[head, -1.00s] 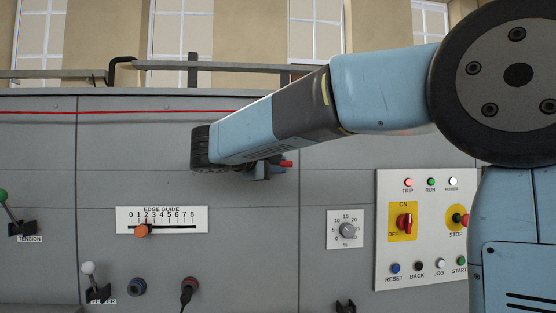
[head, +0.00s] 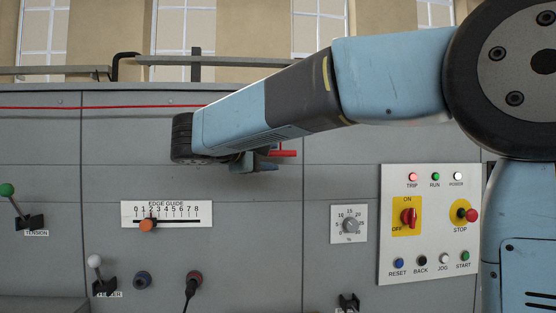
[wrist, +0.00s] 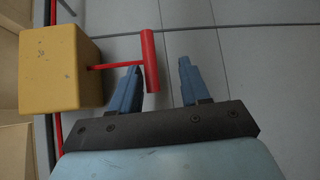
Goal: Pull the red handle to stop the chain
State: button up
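The red handle (wrist: 150,62) is a T-shaped bar on a thin red stem that comes out of a yellow box (wrist: 62,68) in the wrist view. In the head view, part of the red handle (head: 284,153) shows just beside my gripper (head: 262,162), and the arm hides the yellow box. In the wrist view my gripper (wrist: 161,65) is open, its two blue fingers apart. The lower part of the bar appears between the fingers, closer to the left one, with the stem crossing near that fingertip. I see no grip on it, and its depth relative to the fingers is unclear.
A grey machine panel lies behind the arm, with a red cord (head: 90,108) along its top. A control panel (head: 430,275) at right has a lit red TRIP lamp (head: 413,177) and a red STOP button (head: 471,215). Levers and an edge guide (head: 167,214) sit lower left.

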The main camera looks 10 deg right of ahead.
jog(key=v, duration=0.9)
